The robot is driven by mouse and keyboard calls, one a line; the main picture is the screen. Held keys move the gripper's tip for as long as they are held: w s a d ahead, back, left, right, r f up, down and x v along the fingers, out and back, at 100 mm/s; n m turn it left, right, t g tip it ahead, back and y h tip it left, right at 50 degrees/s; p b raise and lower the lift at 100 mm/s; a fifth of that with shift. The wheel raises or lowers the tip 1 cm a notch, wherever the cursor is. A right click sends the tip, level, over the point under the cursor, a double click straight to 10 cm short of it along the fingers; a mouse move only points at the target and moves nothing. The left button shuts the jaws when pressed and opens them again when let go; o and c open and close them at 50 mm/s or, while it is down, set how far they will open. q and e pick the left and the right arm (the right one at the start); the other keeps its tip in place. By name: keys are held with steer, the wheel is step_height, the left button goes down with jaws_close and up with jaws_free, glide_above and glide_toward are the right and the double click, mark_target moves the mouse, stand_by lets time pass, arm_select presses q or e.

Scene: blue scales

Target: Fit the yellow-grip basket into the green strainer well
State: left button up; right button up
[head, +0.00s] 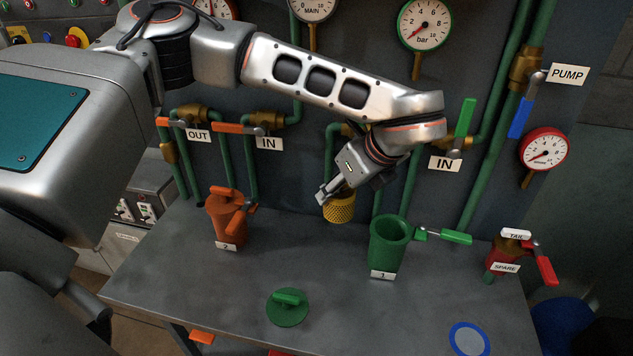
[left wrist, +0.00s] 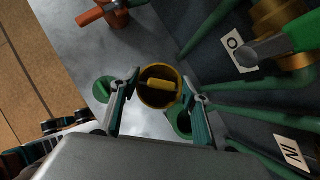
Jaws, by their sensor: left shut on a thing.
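The yellow basket (head: 341,209) is a perforated cup; the left wrist view shows its open top with a yellow grip bar (left wrist: 161,86) across it. The basket hangs above the table, behind and to the left of the green strainer well (head: 388,240). The well, labelled 1, is upright with its top open. In the left wrist view it is partly hidden by a finger (left wrist: 182,122). My right gripper is out of view.
A green lid (head: 288,308) with a handle lies on the table in front. An orange strainer (head: 225,220) labelled 2 stands left. A green-handled valve (head: 445,235) juts from the well's right side. A red spare unit (head: 500,258) stands right. Pipes and gauges line the wall behind.

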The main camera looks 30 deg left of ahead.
arm_select(q)
steer(key=w+d+m+h+b, duration=0.1)
steer(key=w+d+m+h, duration=0.2)
steer(key=m, duration=0.7)
steer(key=w+d+r+m+t+h, duration=0.1)
steer(key=w+d+m+h, duration=0.2)
steer(key=d+m+h, duration=0.4)
steer(key=shift+w+d+m+h+b, duration=0.3)
steer(key=shift+d+m+b, duration=0.15)
steer(key=shift+m, duration=1.65)
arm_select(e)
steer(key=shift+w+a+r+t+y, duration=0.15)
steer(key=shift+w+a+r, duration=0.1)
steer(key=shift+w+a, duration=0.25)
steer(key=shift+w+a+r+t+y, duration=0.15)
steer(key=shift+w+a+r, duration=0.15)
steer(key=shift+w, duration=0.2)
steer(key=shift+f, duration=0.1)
arm_select(q)
steer(key=shift+s, duration=0.1)
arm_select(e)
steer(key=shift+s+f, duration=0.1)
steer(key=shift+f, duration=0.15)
